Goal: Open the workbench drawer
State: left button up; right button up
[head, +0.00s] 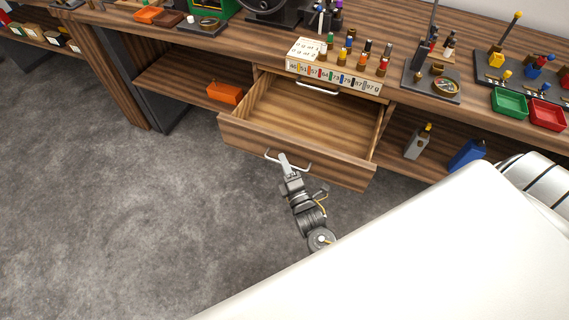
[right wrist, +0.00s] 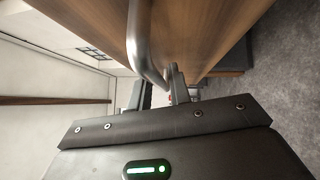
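The workbench drawer (head: 240,131) is pulled well out from under the wooden bench top, and its inside looks empty. A metal bar handle (head: 272,155) is on its front; the handle also shows large in the right wrist view (right wrist: 146,45). My left gripper is not in view.
The bench top (head: 235,47) holds several small bottles, a card, a dark tray (head: 432,85) and green (head: 509,102) and red (head: 547,114) bins. An orange box (head: 225,93) lies on the shelf left of the drawer. A blue container (head: 467,154) stands right of it. Grey floor (head: 130,220) is clear at left.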

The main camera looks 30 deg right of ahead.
jog(key=shift+s, duration=0.1)
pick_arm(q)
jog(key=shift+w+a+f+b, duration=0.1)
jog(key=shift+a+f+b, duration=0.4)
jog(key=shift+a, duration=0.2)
pick_arm(e)
jog(key=s+a+f, duration=0.1)
jog(key=s, duration=0.9)
jog(key=shift+s+f, duration=0.25)
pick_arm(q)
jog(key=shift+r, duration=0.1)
